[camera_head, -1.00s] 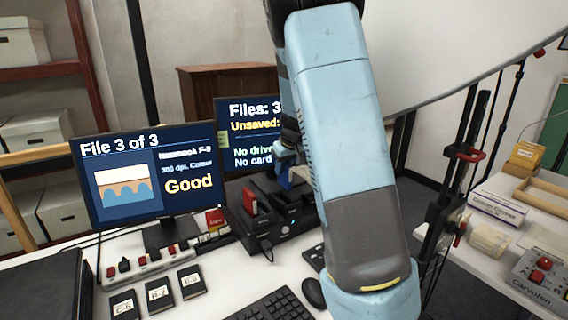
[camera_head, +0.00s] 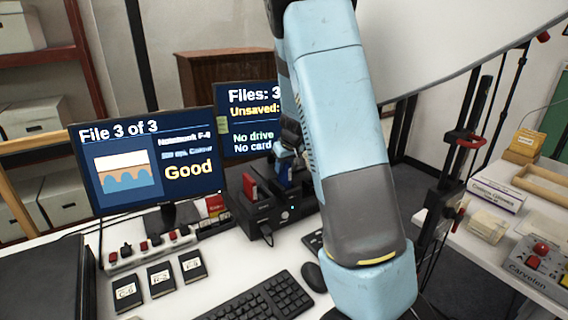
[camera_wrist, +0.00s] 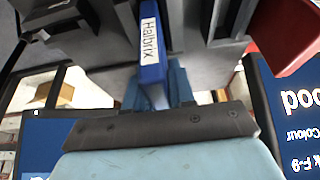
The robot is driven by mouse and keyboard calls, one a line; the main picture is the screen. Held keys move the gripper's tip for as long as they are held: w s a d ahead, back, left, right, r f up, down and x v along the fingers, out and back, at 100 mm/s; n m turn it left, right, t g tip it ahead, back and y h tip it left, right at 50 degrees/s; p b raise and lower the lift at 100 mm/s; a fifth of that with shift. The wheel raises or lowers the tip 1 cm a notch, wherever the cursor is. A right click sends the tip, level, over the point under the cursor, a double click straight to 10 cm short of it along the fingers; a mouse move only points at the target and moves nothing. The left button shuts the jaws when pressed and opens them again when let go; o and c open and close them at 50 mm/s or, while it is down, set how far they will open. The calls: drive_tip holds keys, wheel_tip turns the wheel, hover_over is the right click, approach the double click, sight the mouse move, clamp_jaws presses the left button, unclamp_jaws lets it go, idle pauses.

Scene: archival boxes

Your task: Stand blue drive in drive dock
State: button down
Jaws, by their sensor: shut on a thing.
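The blue drive (camera_head: 284,174) stands about upright at the black drive dock (camera_head: 287,212), right of the red drive (camera_head: 250,187). The wrist view shows the blue drive (camera_wrist: 152,52) closely, with a white "Halbrix" label, against the dock's dark body (camera_wrist: 100,38). My gripper (camera_head: 283,152) is shut on the blue drive from above. I cannot tell how deep the drive's lower end sits in the slot. My arm hides part of the dock's right side.
Two monitors stand behind; the left one (camera_head: 150,160) reads "Good" and the rear one (camera_head: 247,118) reads "No drive". A keyboard (camera_head: 258,297) and mouse (camera_head: 313,275) lie in front. Several labelled black cards and a switch strip (camera_head: 150,248) are at left.

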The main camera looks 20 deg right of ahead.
sight(287, 162)
drive_tip(key=shift+f, duration=1.1)
idle(0.6)
drive_tip(key=c, duration=0.9)
unclamp_jaws()
drive_tip(key=shift+r, duration=0.1)
drive_tip(key=shift+v, duration=3.6)
